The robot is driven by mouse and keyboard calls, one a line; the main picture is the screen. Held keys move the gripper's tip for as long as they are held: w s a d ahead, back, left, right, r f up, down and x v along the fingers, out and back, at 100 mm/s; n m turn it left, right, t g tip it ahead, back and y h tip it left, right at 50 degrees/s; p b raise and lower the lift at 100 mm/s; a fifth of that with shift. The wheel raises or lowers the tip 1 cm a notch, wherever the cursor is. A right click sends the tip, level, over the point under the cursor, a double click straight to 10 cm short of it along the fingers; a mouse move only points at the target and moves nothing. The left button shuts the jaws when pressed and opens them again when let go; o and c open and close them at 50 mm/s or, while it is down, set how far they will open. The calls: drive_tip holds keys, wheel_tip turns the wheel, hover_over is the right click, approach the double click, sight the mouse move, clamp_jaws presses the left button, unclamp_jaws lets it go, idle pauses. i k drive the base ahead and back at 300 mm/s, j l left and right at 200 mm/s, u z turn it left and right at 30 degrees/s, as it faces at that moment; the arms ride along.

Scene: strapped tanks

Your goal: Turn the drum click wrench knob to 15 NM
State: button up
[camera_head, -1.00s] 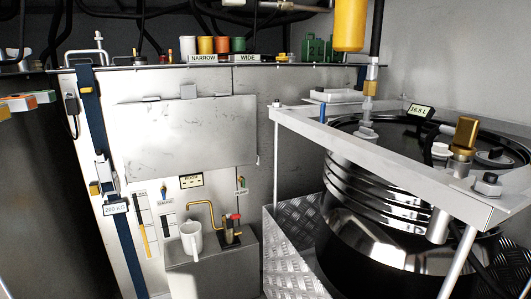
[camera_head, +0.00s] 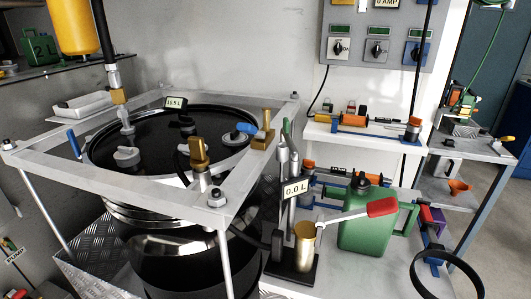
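No knob marked in NM can be read in the head view, so I cannot tell for sure which item is the drum click wrench. The black drum (camera_head: 170,255) stands inside a pale metal frame (camera_head: 130,216), with a 16.5 L tag (camera_head: 175,102) on its top. A long orange-and-black tool with blue holders (camera_head: 365,122) lies on a white wall shelf (camera_head: 350,137); its markings are too small to read. My gripper is not in view.
A green can (camera_head: 362,222) with a red-handled lever before it stands on the bench beside a brass cup (camera_head: 305,245) and a 0.0 L tag (camera_head: 296,190). A grey panel with several dials (camera_head: 376,50) hangs above. A black ring (camera_head: 446,262) is at lower right. Floor shows at far right.

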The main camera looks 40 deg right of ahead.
sight(308, 164)
drive_tip(key=z, duration=1.1)
